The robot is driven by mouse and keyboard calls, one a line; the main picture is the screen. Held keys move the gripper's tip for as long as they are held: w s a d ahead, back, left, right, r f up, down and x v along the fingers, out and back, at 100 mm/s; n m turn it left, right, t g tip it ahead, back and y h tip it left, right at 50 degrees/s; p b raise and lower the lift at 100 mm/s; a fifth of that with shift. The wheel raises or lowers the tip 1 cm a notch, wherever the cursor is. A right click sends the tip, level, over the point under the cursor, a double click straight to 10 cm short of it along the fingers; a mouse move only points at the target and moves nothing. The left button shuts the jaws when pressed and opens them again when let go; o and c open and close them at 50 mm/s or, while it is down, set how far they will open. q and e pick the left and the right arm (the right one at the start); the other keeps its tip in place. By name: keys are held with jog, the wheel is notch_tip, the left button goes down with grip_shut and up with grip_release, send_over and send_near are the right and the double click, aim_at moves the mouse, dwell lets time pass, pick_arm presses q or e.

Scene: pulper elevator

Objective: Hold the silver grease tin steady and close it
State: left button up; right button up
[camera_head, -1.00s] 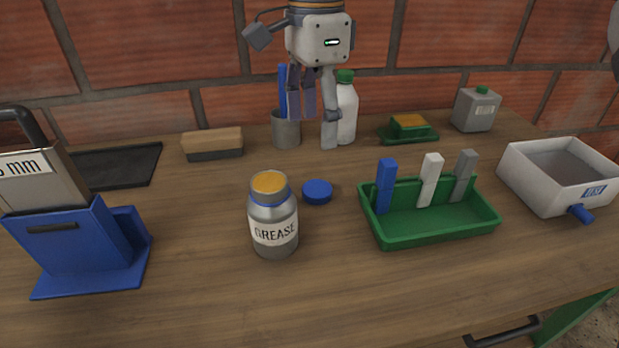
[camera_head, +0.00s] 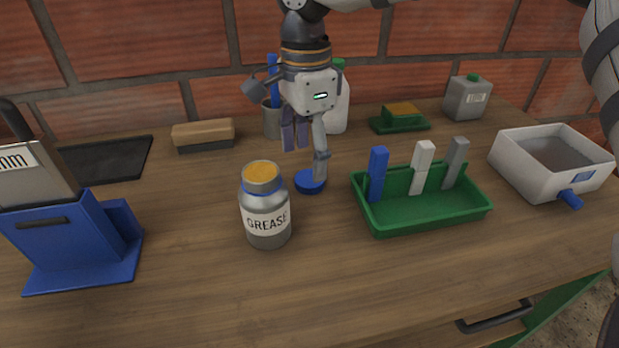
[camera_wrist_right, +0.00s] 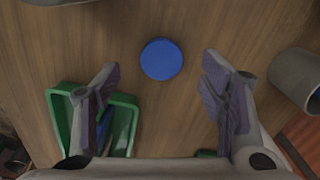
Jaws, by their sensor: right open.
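The silver grease tin (camera_head: 265,208) stands upright on the bench in the head view, its top open with orange-yellow grease (camera_head: 262,172) showing. Its blue lid (camera_head: 306,184) lies flat on the bench just behind and right of the tin. My right gripper (camera_head: 304,166) points down above the lid, and one finger overlaps it in the head view. In the right wrist view the lid (camera_wrist_right: 161,60) lies ahead of the open, empty fingers (camera_wrist_right: 160,88), with space on both sides. My left gripper is not in view.
A green tray (camera_head: 425,210) with blue, white and grey upright pieces stands to the right. A grey cup (camera_head: 272,121), white bottle (camera_head: 336,112) and brush (camera_head: 204,134) stand behind. A blue holder (camera_head: 80,245) is at left. The bench front is clear.

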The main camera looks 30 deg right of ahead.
aim_at(308, 179)
notch_tip(308, 179, down, 4)
jog(key=shift+w+d+f, duration=0.1)
jog(key=shift+d+f, duration=0.05)
jog(key=shift+f, duration=0.05)
jog(key=c, duration=0.8)
